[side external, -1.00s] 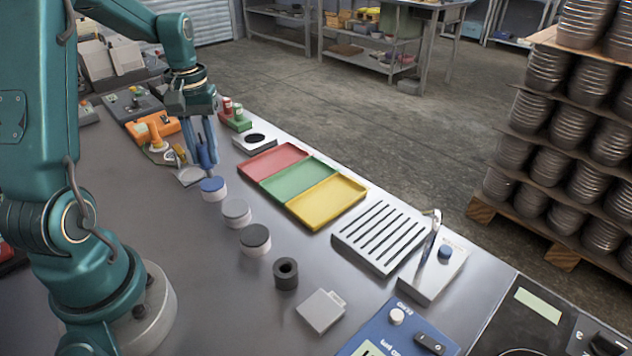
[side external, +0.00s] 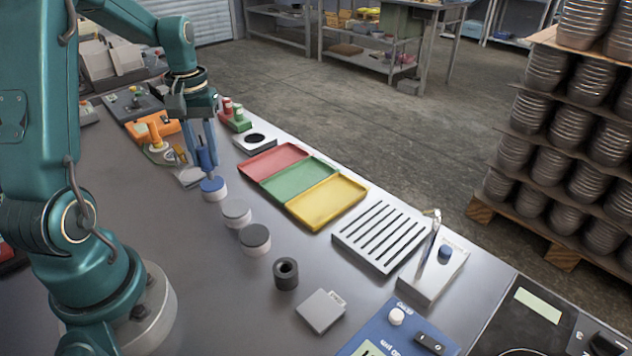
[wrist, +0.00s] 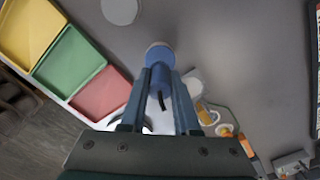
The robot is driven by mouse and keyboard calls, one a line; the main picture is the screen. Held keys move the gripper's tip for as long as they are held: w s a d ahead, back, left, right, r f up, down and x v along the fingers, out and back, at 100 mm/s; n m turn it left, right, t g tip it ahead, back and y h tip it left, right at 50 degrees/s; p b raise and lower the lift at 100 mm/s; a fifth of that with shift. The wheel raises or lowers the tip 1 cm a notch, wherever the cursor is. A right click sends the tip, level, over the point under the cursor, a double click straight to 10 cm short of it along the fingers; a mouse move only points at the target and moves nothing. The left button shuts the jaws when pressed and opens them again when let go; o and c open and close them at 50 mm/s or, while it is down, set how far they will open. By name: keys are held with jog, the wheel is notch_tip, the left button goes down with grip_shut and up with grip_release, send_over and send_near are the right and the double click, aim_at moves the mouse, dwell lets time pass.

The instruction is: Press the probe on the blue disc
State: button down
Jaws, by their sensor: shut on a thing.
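The blue disc (side external: 213,187) is the blue top of a short white cylinder at the back end of a row of discs. My gripper (side external: 208,160) is over it, pointing down, shut on the blue probe (side external: 205,158). The probe is upright, and its lower end appears to meet the disc's top; whether it presses cannot be told. In the wrist view the probe (wrist: 162,82) sits between the fingers, with the disc (wrist: 158,46) just beyond and partly hidden by it.
A grey-topped disc (side external: 236,212) and a dark-topped disc (side external: 255,239) stand in line in front. A tray with red, green and yellow sections (side external: 325,202) lies to the right. An orange device (side external: 152,128) stands behind left. The bench's left middle is clear.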

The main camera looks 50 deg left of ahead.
jog(key=shift+f, duration=0.4)
dwell(1.1)
jog(key=shift+r, duration=2.55)
